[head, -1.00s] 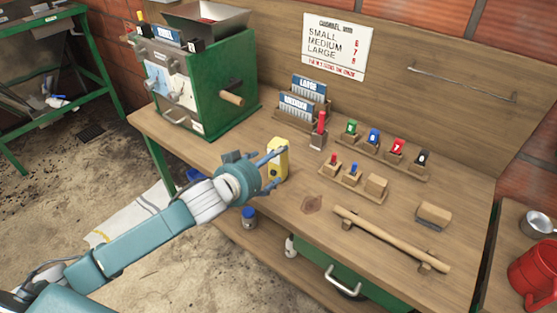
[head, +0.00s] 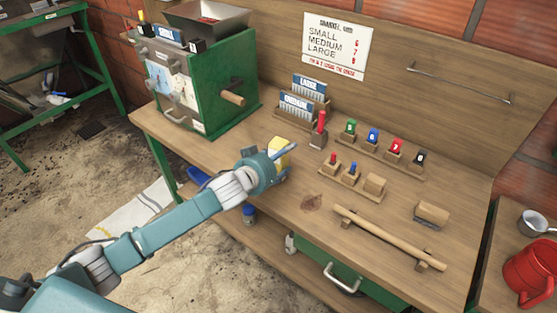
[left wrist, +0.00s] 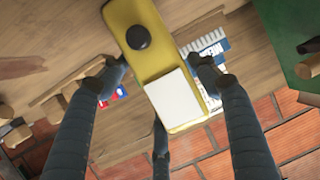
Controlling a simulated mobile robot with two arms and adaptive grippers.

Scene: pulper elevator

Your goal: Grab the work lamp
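The work lamp (head: 278,146) is a yellow block near the front edge of the workbench, partly hidden by my left gripper. In the left wrist view the lamp (left wrist: 172,97) shows a black knob and a white panel. My left gripper (head: 286,162) is at the lamp. In the left wrist view my left gripper (left wrist: 155,78) is open, with its fingers on either side of the lamp. A gap shows between the lamp and the left-hand finger; the right-hand finger is close to the lamp, and contact cannot be told. My right gripper is not in view.
A green machine (head: 222,100) stands left on the workbench (head: 255,225). Card racks (head: 300,100), a red-handled tool (head: 319,130) and small coloured pieces in wooden holders stand behind and right of the lamp. A wooden rod (head: 390,238) lies further right.

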